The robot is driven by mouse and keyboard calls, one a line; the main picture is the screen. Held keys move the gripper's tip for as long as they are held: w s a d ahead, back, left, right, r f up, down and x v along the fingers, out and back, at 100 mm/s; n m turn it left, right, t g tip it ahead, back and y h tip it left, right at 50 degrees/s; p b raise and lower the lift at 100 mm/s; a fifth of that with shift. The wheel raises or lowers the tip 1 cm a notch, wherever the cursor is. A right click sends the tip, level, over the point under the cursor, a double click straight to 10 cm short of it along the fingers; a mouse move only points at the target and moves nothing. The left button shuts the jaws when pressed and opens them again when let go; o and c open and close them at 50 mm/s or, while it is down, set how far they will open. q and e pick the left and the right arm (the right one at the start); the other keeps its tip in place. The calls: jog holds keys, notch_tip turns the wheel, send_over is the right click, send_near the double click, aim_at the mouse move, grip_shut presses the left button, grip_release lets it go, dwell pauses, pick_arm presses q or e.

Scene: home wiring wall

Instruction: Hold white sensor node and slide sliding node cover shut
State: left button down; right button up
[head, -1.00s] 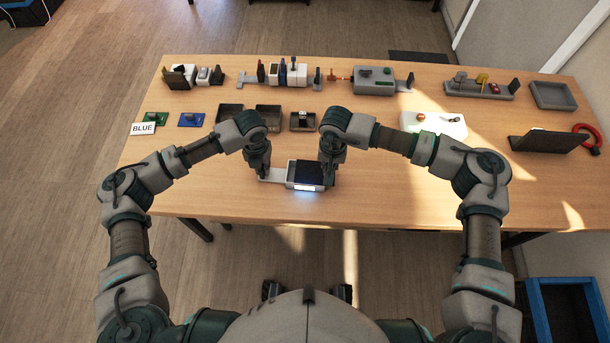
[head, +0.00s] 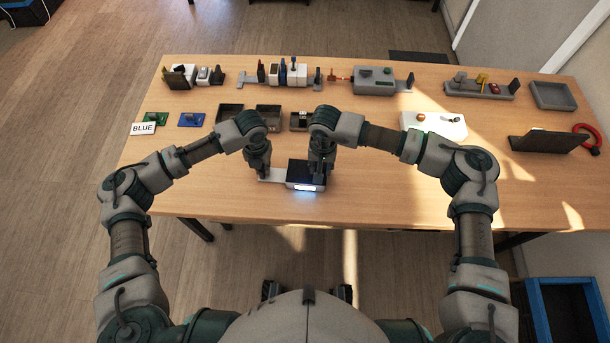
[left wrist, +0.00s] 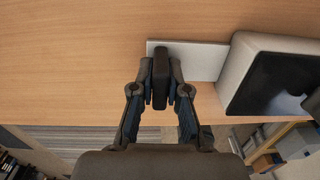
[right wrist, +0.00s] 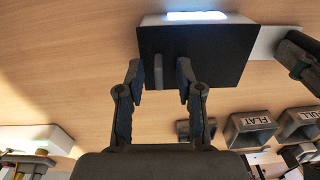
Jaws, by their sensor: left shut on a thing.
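The white sensor node (head: 305,187) lies on the table with a glowing strip on its front. Its dark sliding cover (right wrist: 205,55) spans nearly the whole top in the right wrist view. A pale plate (left wrist: 200,60) extends from the node's left side and carries an upright dark tab (left wrist: 161,80). My left gripper (head: 262,174) is shut on this tab. My right gripper (right wrist: 159,78) is over the cover, with its open fingers on either side of a small upright tab (right wrist: 158,70); gaps show beside the tab.
Small dark bins (head: 268,116) stand behind the node. A white box (head: 435,125) sits behind to the right. A label reading BLUE (head: 143,128) and small boards are at the left. Fixtures line the table's back.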

notch_tip(320, 180, up, 12)
dwell(0.6)
jog(key=shift+f, duration=0.1)
pick_arm(q)
jog(key=c, duration=1.1)
grip_release()
